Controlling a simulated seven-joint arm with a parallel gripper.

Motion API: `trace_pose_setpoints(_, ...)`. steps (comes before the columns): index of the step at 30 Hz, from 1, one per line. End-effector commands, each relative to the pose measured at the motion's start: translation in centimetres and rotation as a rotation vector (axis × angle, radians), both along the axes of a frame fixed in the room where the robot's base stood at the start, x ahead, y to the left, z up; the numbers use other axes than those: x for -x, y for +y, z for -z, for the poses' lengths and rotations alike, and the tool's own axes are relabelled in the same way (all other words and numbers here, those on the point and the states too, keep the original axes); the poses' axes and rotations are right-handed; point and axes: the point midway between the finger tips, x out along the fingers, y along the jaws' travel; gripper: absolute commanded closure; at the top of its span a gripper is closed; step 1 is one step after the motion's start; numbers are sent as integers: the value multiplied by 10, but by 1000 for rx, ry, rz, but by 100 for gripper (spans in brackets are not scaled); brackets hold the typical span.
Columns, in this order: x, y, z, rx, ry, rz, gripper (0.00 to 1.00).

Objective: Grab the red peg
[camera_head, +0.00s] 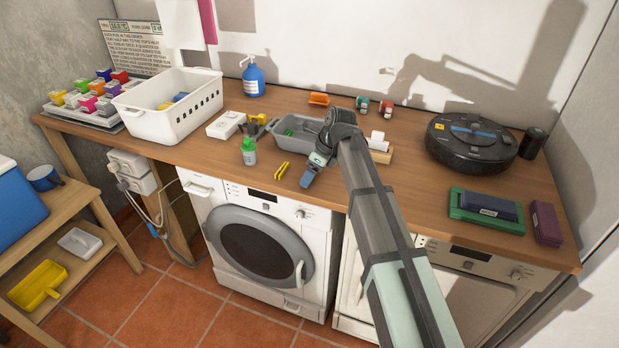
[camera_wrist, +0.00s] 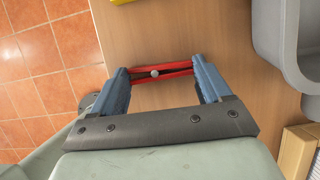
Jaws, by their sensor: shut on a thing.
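The red peg (camera_wrist: 178,66) is a slim red clothes peg with a small round metal spring at its middle. In the wrist view it lies crosswise between the two blue fingers of my gripper (camera_wrist: 161,76), with an end at each finger. My gripper is shut on it. In the head view my gripper (camera_head: 308,180) points down at the front edge of the wooden worktop, and the red peg is hidden there. I cannot tell whether the peg touches the wood.
Yellow pegs (camera_head: 282,171) lie just left of my gripper. A grey tray (camera_head: 283,137) stands behind it, with a green-capped bottle (camera_head: 248,155) to the left. A white basket (camera_head: 170,113) is further left. A black robot vacuum (camera_head: 470,143) sits on the right.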

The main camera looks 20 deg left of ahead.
Motion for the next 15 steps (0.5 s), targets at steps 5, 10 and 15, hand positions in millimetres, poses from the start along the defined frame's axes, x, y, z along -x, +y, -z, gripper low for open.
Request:
trace_pose_setpoints(5, 0, 0, 0, 0, 0, 0, 51)
trace_pose_setpoints(10, 0, 0, -2, 0, 0, 0, 51)
trace_pose_setpoints(15, -1, 0, -18, -1, -2, 0, 51)
